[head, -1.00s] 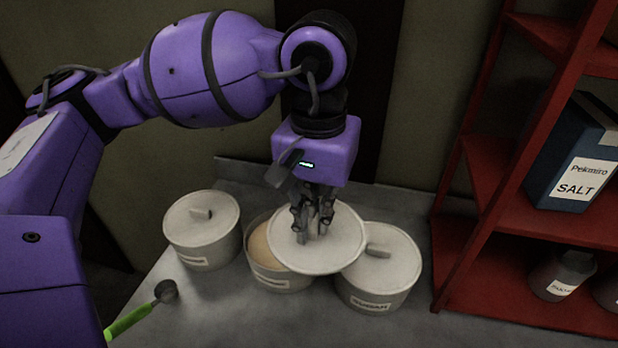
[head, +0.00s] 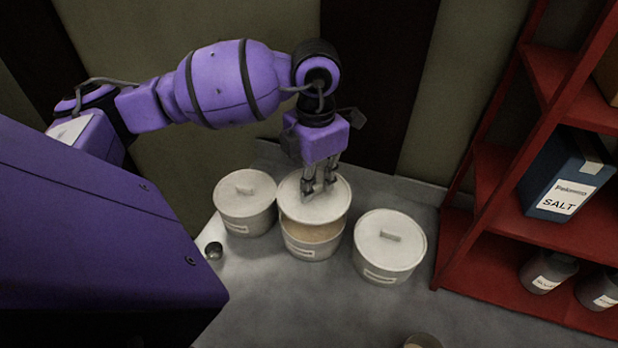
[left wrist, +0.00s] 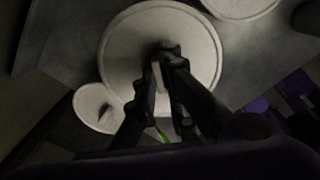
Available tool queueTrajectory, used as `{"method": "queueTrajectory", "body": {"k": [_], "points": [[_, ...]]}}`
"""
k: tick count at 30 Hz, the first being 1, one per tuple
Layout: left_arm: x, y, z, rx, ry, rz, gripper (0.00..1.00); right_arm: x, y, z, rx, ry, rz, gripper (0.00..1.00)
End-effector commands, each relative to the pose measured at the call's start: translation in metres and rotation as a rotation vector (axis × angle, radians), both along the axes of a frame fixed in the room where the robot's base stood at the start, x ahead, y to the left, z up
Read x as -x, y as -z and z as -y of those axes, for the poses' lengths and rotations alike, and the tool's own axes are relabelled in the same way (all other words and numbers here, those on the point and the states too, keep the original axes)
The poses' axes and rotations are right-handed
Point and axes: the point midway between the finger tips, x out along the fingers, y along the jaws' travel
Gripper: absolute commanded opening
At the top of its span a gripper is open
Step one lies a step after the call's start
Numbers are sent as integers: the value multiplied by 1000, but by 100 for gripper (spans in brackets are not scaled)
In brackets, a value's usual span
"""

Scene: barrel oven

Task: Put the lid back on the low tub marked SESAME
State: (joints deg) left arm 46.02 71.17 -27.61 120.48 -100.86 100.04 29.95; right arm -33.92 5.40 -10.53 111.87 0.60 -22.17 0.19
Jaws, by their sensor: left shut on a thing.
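The low round tub in the middle (head: 308,251) is open at the front and shows pale tan contents. Its label is too small to read. My left gripper (head: 319,190) points down and is shut on the handle of a round off-white lid (head: 332,207). The lid is over the back part of the open tub, with its front edge short of the tub's front rim; I cannot tell whether they touch. In the left wrist view the lid (left wrist: 125,55) fills the middle below the fingers (left wrist: 163,75). My right gripper is not in view.
A lidded tub (head: 245,205) stands close at the left and another (head: 389,250) at the right. A small metal scoop (head: 214,251) lies front left. A red shelf (head: 495,265) with a blue SALT box (head: 562,190) stands at the right. The counter in front is mostly clear.

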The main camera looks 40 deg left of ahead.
Motion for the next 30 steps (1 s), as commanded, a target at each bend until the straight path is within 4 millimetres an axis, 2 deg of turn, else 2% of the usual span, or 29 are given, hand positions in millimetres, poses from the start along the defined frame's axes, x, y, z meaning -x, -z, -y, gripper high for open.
{"method": "queueTrajectory", "body": {"k": [8,16,24,30], "points": [[1,8,-2,0,-44,-3,0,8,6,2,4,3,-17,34],[1,31,-2,0,-42,-6,0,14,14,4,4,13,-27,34],[1,57,-2,-1,-41,-6,0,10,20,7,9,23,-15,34],[1,65,-2,-1,-41,-2,0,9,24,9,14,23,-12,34]]}}
